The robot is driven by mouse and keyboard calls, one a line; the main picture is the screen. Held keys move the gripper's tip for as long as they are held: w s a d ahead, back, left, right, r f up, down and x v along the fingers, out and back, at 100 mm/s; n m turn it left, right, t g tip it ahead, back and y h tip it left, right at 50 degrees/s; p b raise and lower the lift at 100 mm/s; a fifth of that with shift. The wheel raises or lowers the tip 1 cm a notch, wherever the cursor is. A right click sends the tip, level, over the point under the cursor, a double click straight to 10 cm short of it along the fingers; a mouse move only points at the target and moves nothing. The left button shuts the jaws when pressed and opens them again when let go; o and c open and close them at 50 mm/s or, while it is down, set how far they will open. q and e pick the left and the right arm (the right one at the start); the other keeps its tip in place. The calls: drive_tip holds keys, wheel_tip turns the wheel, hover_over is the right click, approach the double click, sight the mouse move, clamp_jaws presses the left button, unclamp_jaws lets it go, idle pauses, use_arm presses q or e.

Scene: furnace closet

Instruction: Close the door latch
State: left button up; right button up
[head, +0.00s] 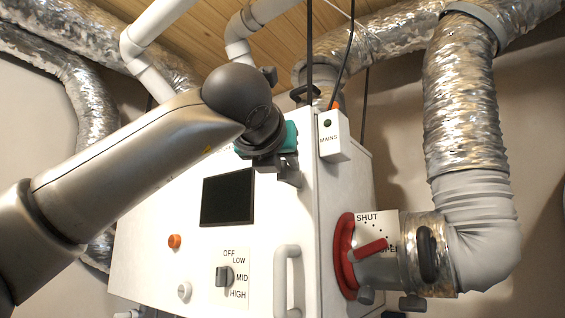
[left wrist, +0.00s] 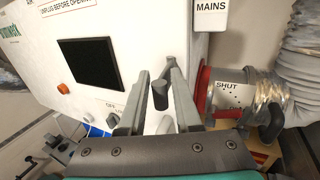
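The white furnace cabinet (head: 150,225) fills the middle of the head view, with a pale upright door handle (head: 287,280) low on its front. My left gripper (head: 288,174) is in front of the cabinet's upper right front. In the left wrist view its two grey fingers (left wrist: 160,100) stand apart. A short dark cylindrical piece (left wrist: 160,94) shows between them, possibly the latch; I cannot tell whether the fingers touch it. No latch shows clearly in the head view, where my gripper hides part of the door edge. My right gripper is not in view.
A MAINS box (head: 333,136) sits just right of my gripper. A red damper lever (head: 370,248) and silver duct (head: 463,100) stand on the right. A dark screen (head: 228,197) and a dial (head: 224,276) are on the cabinet front. White pipes (head: 150,75) cross above.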

use_arm(q)
clamp_jaws()
drive_tip(key=shift+a+r, duration=0.1)
idle(0.9)
